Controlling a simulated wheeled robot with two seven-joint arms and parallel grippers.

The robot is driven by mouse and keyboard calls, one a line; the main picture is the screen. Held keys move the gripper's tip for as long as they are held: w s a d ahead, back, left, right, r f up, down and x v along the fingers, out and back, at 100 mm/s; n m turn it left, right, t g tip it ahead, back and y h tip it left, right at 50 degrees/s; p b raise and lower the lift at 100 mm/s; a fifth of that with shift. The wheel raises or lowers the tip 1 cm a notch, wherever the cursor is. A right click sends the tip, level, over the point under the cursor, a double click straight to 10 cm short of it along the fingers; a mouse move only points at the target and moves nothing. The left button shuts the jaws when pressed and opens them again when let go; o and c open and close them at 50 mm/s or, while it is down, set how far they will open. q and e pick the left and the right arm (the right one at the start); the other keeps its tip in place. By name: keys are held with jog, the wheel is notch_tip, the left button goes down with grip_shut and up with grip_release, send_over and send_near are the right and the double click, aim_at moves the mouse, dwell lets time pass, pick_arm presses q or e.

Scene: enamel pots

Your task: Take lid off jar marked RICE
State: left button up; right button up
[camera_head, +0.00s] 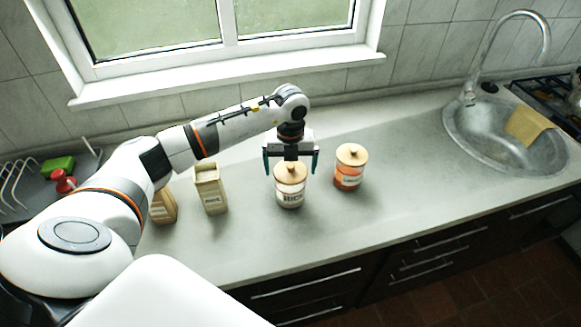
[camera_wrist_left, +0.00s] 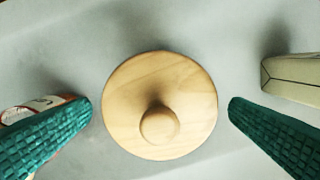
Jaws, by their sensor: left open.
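The jar marked RICE (camera_head: 290,197) stands upright on the counter, pale contents showing through its side. Its round wooden lid (camera_head: 289,172) with a knob is on top of it. In the left wrist view the lid (camera_wrist_left: 160,105) fills the middle, its knob (camera_wrist_left: 160,126) a little below centre. My left gripper (camera_head: 291,168) is open directly above the jar, its teal fingers on either side of the lid and apart from it. The two fingertips (camera_wrist_left: 160,106) show left and right of the lid in the wrist view. My right gripper is not in view.
A second jar (camera_head: 349,168) with orange contents and a wooden lid stands close at the right. A carton (camera_head: 211,188) and another package (camera_head: 163,207) stand at the left. A sink (camera_head: 506,137) with a tap is at the far right. The counter front is clear.

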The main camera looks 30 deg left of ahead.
pick_arm(q)
jog(key=shift+f, duration=0.2)
jog(key=c, duration=0.9)
